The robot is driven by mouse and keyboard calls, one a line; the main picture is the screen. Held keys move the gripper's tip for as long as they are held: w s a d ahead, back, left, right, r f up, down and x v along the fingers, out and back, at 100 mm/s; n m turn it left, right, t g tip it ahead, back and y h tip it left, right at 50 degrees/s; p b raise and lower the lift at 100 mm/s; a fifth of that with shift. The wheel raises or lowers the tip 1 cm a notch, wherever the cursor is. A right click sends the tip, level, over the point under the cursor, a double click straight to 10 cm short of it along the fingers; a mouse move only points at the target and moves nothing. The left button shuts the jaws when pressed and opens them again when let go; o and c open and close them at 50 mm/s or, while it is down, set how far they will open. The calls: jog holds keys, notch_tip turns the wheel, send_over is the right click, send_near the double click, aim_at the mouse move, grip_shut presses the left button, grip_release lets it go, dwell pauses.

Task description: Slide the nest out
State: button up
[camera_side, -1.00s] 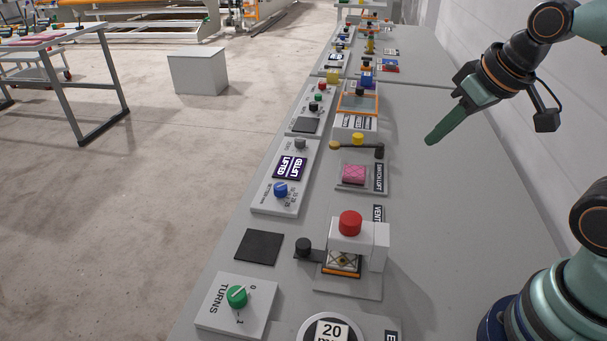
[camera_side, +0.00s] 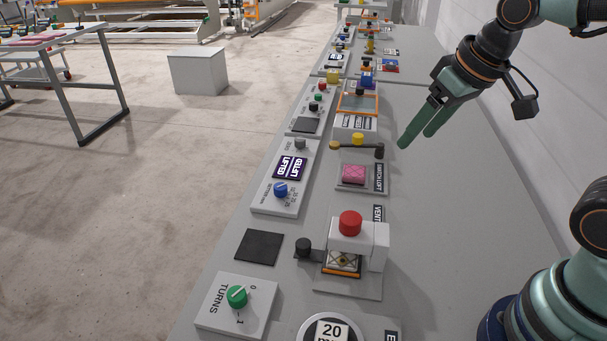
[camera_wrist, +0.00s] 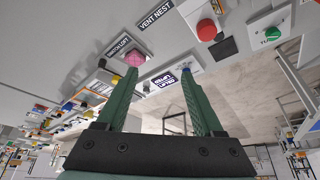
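The vent nest station (camera_side: 376,246) is a white press block on a grey plate, with a red button (camera_side: 350,222) on top. Under the block sits the nest, a small patterned piece (camera_side: 344,260) with an orange front edge (camera_side: 342,270). A black knob (camera_side: 303,246) on a dark flat bar sticks out to its left. In the wrist view the red button (camera_wrist: 206,30) and the "VENT NEST" label (camera_wrist: 155,14) show at the top. My gripper (camera_side: 415,140) is open and empty, in the air well behind the station; its fingers are spread in the wrist view (camera_wrist: 158,72).
A green turns dial (camera_side: 237,296) and a black pad (camera_side: 259,247) lie to the left. The bench right of the stations is clear.

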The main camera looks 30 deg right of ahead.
jog(key=w+a+f+g, duration=0.35)
jog(key=w+a, duration=0.25)
jog(key=a, duration=0.4)
jog(key=n+g, duration=0.1)
send_over(303, 243)
notch_tip(303, 243, down, 8)
notch_tip(303, 243, down, 11)
jog(key=shift+f, duration=0.2)
grip_shut()
dwell(0.8)
